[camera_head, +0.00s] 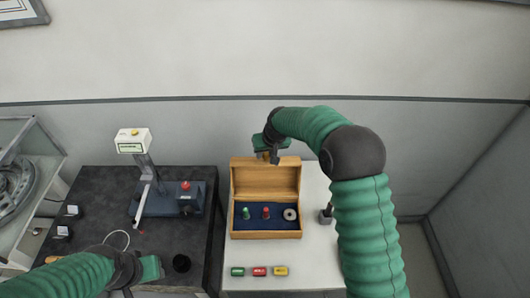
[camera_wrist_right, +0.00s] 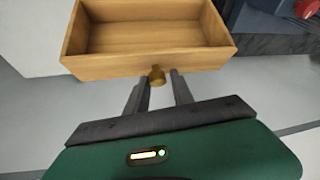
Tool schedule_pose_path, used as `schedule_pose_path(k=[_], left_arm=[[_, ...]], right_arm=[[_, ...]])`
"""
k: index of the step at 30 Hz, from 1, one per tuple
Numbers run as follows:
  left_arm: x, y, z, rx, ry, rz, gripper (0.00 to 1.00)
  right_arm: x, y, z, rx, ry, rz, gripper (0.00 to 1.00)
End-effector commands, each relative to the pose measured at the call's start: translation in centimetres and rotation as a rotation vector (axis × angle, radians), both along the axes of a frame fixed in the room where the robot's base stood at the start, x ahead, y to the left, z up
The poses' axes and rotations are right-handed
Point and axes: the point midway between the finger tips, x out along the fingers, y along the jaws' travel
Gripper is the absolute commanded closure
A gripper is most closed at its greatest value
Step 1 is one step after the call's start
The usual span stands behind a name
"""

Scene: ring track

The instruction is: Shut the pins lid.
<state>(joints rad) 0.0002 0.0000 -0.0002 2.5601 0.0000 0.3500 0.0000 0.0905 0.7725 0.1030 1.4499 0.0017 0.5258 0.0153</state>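The wooden box (camera_head: 233,221) stands on the white table with its lid (camera_head: 266,179) raised upright at the back. Inside, a green pin (camera_head: 246,213), a red pin (camera_head: 266,213) and a pale ring (camera_head: 290,214) sit in a dark blue insert. My right gripper (camera_head: 267,156) is at the lid's top edge. In the right wrist view, my right gripper's fingers (camera_wrist_right: 160,77) are apart, one on each side of the lid's brass knob (camera_wrist_right: 156,75), with a gap showing on the right. My left gripper (camera_head: 150,268) is over the dark table; its fingers are unclear.
Green (camera_head: 237,272), red (camera_head: 259,272) and yellow (camera_head: 281,271) small blocks lie before the box. A dark device with a red button (camera_head: 185,186) and a white-headed stand (camera_head: 133,141) are at left. A dark object (camera_head: 326,214) stands right of the box.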

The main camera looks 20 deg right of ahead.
Motion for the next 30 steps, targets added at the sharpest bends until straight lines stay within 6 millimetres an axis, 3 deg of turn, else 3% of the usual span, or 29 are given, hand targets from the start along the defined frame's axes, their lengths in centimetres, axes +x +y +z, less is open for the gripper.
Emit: schedule_pose_path(k=[1,5,30], left_arm=[[0.00,0.00,0.00,0.000,0.000,0.000,0.64],[0.00,-0.01,0.00,0.000,0.000,0.000,0.64],[0.00,-0.01,0.00,0.000,0.000,0.000,0.64]], right_arm=[[0.01,0.17,0.01,0.002,0.000,0.002,0.83],[0.00,0.25,0.01,0.003,0.000,0.002,1.00],[-0.04,0.20,-0.03,0.002,0.002,0.002,1.00]])
